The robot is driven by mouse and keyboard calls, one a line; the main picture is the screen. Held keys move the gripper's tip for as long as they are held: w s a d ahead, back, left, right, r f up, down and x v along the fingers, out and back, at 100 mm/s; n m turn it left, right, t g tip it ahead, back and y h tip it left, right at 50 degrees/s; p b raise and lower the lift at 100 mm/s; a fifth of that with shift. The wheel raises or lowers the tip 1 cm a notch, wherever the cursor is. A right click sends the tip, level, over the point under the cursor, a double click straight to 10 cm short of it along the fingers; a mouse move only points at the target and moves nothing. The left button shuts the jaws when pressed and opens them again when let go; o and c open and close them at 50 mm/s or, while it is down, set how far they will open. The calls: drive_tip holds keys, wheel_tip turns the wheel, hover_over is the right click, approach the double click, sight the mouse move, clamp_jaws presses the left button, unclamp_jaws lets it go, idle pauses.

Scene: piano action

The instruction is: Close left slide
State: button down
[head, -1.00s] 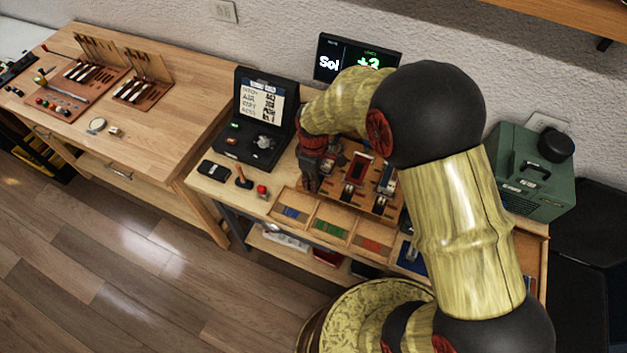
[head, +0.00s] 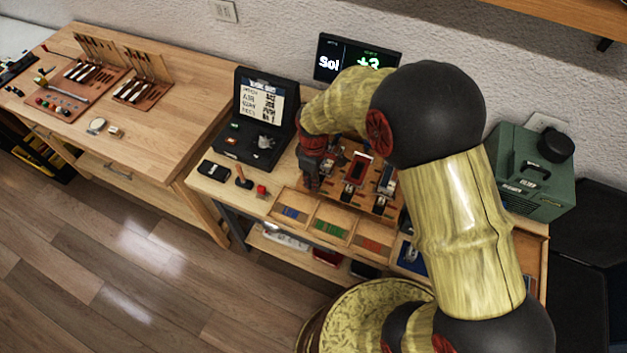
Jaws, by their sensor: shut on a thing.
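My gripper (head: 312,182) points down at the left end of the wooden piano action board (head: 378,200). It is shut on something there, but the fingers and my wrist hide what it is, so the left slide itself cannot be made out. Right of the gripper, on the board, are a red-and-white part (head: 357,167) and dark blocks with pale tops (head: 348,190). My arm covers the right side of the board.
An open black case (head: 250,140) stands left of the gripper. A red button (head: 262,190), a small lever (head: 242,178) and compartments with coloured strips (head: 332,228) lie in front. A monitor (head: 355,57) stands behind, a green box (head: 535,170) at right.

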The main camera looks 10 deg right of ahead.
drive_tip(key=shift+w+d+r, duration=0.1)
drive_tip(key=shift+w+d, duration=0.4)
drive_tip(key=shift+w, duration=0.3)
drive_tip(key=shift+w+d, duration=0.5)
drive_tip(key=shift+w, duration=0.3)
drive_tip(key=c, duration=2)
unclamp_jaws()
drive_tip(key=shift+w+d, duration=0.1)
drive_tip(key=shift+o, duration=0.6)
